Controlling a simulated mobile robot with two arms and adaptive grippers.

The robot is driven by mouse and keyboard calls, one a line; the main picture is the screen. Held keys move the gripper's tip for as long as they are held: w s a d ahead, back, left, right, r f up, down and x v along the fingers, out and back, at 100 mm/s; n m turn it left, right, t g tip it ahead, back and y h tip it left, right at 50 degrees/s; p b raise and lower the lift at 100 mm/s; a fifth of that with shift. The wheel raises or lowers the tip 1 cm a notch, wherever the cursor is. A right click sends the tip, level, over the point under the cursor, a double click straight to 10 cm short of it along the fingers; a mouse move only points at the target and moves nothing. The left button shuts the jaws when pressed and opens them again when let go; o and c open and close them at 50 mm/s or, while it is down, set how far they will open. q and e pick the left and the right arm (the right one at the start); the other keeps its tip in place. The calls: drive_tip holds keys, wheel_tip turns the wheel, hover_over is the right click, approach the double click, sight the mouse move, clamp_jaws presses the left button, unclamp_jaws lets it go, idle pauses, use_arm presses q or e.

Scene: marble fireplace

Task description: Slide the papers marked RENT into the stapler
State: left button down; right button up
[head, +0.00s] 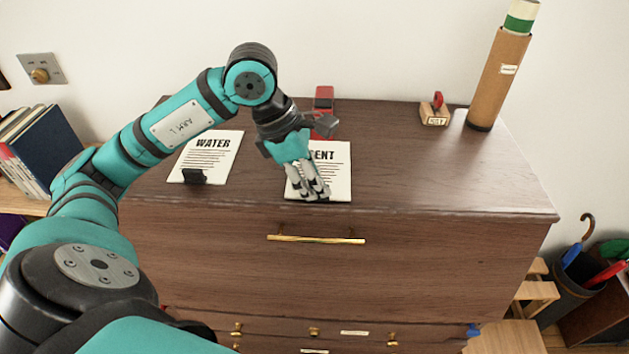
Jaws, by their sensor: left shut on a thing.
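The papers marked RENT (338,161) lie on the dark wooden dresser top, near its front edge; the first letter is hidden behind my gripper. My left gripper (313,195) reaches down over the papers and is shut on their near edge. The red stapler (323,97) stands behind the papers at the back of the dresser, partly hidden by my left wrist. I cannot see whether the papers touch it. My right gripper is not in view.
The dresser top (420,170) is clear to the right. Papers marked WATER (214,150) lie to the left with a black clip (194,176). A stamp (435,112) and a cardboard tube (498,80) stand at the back right.

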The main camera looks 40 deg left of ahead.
sight(324, 177)
use_arm(q)
drive_tip(key=shift+w+a, duration=0.3)
drive_tip(key=shift+w, duration=0.3)
drive_tip(key=shift+w+a, duration=0.3)
drive_tip(key=shift+w, duration=0.1)
drive_tip(key=shift+w+a, duration=0.15)
drive_tip(key=shift+w, duration=0.1)
drive_tip(key=shift+w+a, duration=0.15)
drive_tip(key=shift+w, duration=0.05)
drive_tip(key=shift+w+a, duration=0.15)
drive_tip(key=shift+w, duration=0.15)
idle(0.4)
drive_tip(key=shift+w+a, duration=0.2)
drive_tip(key=shift+w, duration=0.05)
drive_tip(key=shift+w+a, duration=0.15)
drive_tip(key=shift+w, duration=0.1)
idle(0.4)
drive_tip(key=shift+f+b, duration=0.15)
drive_tip(key=shift+b, duration=0.45)
